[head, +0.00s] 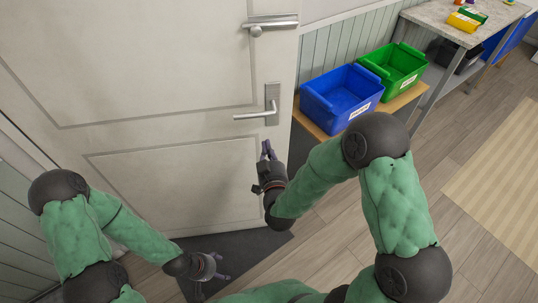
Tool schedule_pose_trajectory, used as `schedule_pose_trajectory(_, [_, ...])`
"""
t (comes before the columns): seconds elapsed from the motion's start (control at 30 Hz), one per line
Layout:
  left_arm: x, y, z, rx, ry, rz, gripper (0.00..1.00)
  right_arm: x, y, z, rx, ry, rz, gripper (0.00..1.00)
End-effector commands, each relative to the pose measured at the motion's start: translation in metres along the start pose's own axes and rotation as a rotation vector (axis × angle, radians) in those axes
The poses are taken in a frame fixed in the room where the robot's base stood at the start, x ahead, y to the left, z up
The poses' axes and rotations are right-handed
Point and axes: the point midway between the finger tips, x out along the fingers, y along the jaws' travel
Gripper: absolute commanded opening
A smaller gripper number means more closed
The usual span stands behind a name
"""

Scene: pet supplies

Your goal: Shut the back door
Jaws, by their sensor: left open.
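The back door (190,75) is pale and panelled and fills the left and middle of the head view. Its free edge is on the right, beside the blue bin, and hides part of the bench there. How far it stands from its frame is unclear. A lever handle (255,115) sits near that edge, with a metal latch (270,25) above it. My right gripper (268,147) is just below the handle, near the door face; contact and finger opening are unclear. My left gripper (220,267) is open and empty, low over the dark mat.
A dark doormat (250,245) lies at the door's foot. Right of the door, a blue bin (341,95) and a green bin (395,65) stand on a low wooden bench. A grey table (440,18) stands at the upper right. A striped rug (505,190) lies at the right.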

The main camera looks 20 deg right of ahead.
Motion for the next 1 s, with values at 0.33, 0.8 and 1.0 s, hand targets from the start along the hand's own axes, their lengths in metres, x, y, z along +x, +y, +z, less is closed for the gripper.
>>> schedule_pose_trajectory(0.33, [0.013, -0.005, -0.001, 0.0, 0.0, 0.0, 0.74, 0.062, 0.0, 0.002, 0.001, 0.0, 0.001, 0.0])
schedule_pose_trajectory(0.8, [0.018, -0.006, -0.001, 0.0, 0.0, 0.0, 0.74, 0.087, 0.0, 0.001, 0.002, -0.001, -0.001, 0.0])
schedule_pose_trajectory(1.0, [0.018, -0.006, -0.001, 0.0, 0.0, 0.0, 0.74, 0.087, 0.0, 0.001, 0.001, -0.001, -0.001, 0.0])
